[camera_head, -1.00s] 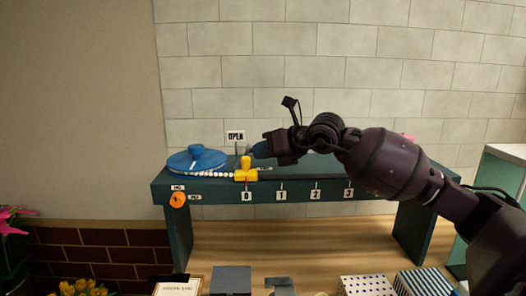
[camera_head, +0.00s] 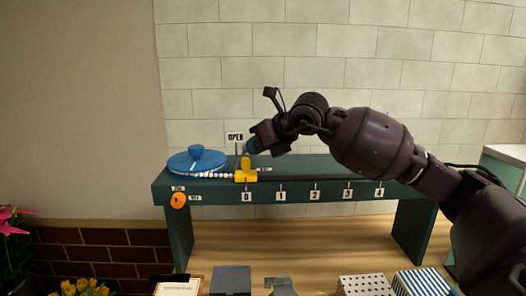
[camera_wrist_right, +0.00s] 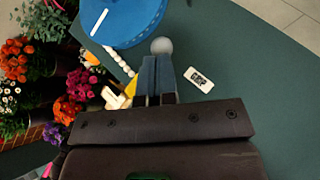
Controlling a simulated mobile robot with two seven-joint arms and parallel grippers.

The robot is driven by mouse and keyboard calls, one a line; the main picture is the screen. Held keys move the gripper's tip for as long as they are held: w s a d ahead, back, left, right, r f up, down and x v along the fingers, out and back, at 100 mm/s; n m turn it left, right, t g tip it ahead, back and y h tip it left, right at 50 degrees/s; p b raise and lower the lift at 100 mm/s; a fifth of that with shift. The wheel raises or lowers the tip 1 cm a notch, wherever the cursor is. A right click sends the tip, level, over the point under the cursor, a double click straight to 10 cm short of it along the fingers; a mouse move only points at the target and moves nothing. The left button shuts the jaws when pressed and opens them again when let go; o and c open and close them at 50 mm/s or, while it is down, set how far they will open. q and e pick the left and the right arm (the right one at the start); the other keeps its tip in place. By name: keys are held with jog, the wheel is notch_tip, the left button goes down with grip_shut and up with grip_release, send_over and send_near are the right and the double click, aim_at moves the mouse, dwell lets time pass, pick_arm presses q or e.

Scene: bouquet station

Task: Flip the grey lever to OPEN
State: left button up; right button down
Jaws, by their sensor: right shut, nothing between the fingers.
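The lever's lower part is mostly hidden. My left gripper is out of view.
A blue round lid-like disc (camera_head: 196,162) lies left of the lever, edged by white beads. The yellow slider (camera_head: 246,176) is at mark 0 on the bench (camera_head: 300,170). An orange knob (camera_head: 178,200) is on the bench front. A small label (camera_wrist_right: 199,79) lies beside the fingers.

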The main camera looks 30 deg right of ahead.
jog(key=shift+w+a+r+n+g+h, duration=0.3)
jog(key=shift+w+a+r+g+h, duration=0.15)
jog(key=shift+a+r+g+h, duration=0.2)
jog(key=shift+w+a+g+h, duration=0.25)
jog(key=shift+a+h, duration=0.1)
jog(key=shift+h, duration=0.1)
jog(key=shift+a, duration=0.2)
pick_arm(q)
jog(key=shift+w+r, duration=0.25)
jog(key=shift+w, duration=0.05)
pick_arm(e)
jog(key=shift+r, duration=0.1)
jog(key=shift+r, duration=0.35)
pick_arm(q)
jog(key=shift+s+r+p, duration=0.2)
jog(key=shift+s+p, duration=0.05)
jog(key=shift+p, duration=0.05)
pick_arm(e)
jog(key=shift+r, duration=0.35)
jog(key=shift+d, duration=0.1)
